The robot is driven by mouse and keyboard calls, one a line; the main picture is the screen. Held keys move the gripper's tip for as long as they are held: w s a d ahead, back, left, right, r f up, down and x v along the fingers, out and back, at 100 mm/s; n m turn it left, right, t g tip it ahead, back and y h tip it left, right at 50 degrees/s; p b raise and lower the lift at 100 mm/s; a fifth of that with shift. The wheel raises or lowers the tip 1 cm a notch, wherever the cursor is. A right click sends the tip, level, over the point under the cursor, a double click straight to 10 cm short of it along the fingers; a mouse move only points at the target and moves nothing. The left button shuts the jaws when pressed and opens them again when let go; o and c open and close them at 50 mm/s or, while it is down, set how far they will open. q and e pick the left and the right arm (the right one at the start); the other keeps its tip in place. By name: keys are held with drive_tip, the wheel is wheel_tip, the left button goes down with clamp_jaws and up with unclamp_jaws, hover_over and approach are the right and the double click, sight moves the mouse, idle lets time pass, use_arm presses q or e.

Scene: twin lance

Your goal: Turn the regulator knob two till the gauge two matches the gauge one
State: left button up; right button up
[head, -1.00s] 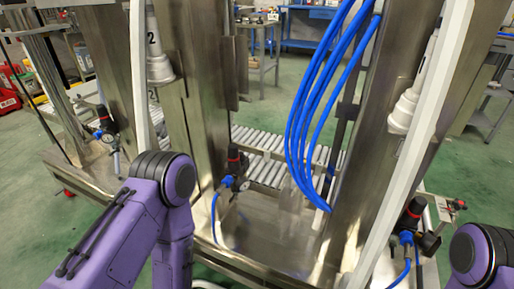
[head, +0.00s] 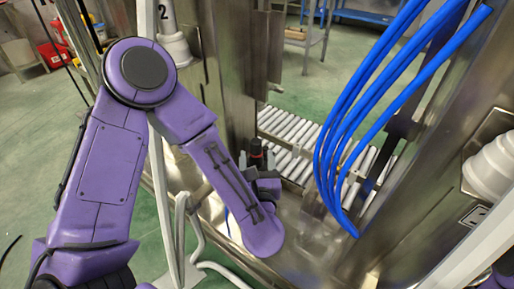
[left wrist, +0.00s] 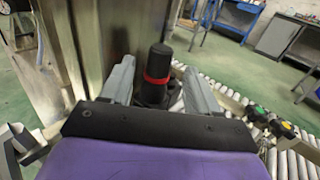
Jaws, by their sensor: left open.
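A black regulator knob with a red band (left wrist: 158,66) stands upright in the left wrist view, between the two grey fingers of my left gripper (left wrist: 160,85). The fingers are open, one on each side, with visible gaps to the knob. In the head view the knob (head: 257,148) shows just beyond my left gripper (head: 257,163), partly hidden by my wrist and forearm. I cannot read a number on this knob. No gauge face can be made out in either view now. My right gripper is not in view.
A steel column (head: 228,70) rises left of the knob, and a roller conveyor (head: 290,130) lies behind it. Blue hoses (head: 350,110) hang to the right. A white fitting under a "2" label (head: 175,45) is at upper left, and a pale post (head: 157,190) stands nearby.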

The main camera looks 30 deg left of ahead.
sight(256, 149)
use_arm(q)
drive_tip(key=x, duration=0.4)
drive_tip(key=shift+w, duration=0.15)
drive_tip(key=c, duration=1)
drive_tip(key=shift+c, duration=0.2)
drive_tip(key=shift+a+m+h, duration=0.1)
drive_tip(key=shift+m+h, duration=0.2)
drive_tip(key=shift+h, duration=0.1)
